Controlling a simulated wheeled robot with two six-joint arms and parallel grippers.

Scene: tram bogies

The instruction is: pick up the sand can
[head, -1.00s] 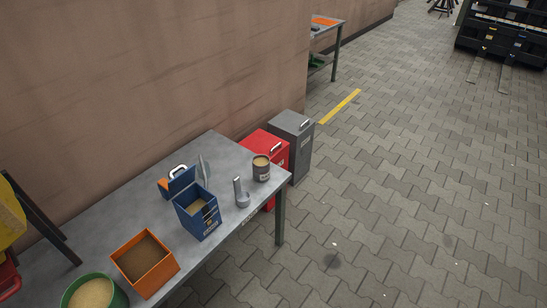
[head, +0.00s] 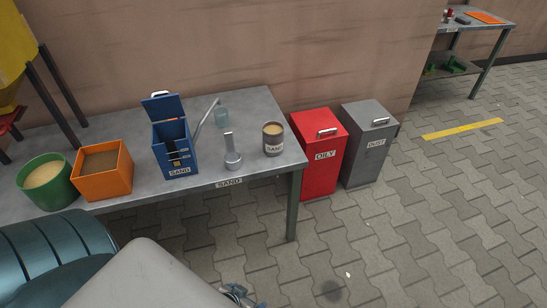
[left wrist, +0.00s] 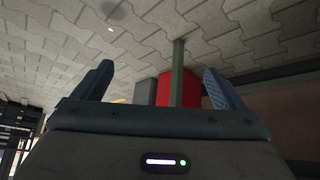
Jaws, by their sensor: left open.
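The sand can (head: 273,139) is a small dark grey can with a pale label and sand-coloured contents. It stands upright near the right end of the grey table (head: 248,106). My left gripper (head: 240,293) shows only in part at the bottom of the head view, low in front of the table and well apart from the can. In the left wrist view its two blue fingers (left wrist: 157,85) are spread with nothing between them. The can is not seen in that view. My right gripper is not in view.
A metal scoop (head: 232,152), a blue SAND box (head: 174,141) and orange (head: 103,185) and green (head: 47,190) containers stand left of the can. Red OILY (head: 319,160) and grey DUST (head: 367,150) bins stand right of the table. The paved floor in front is open.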

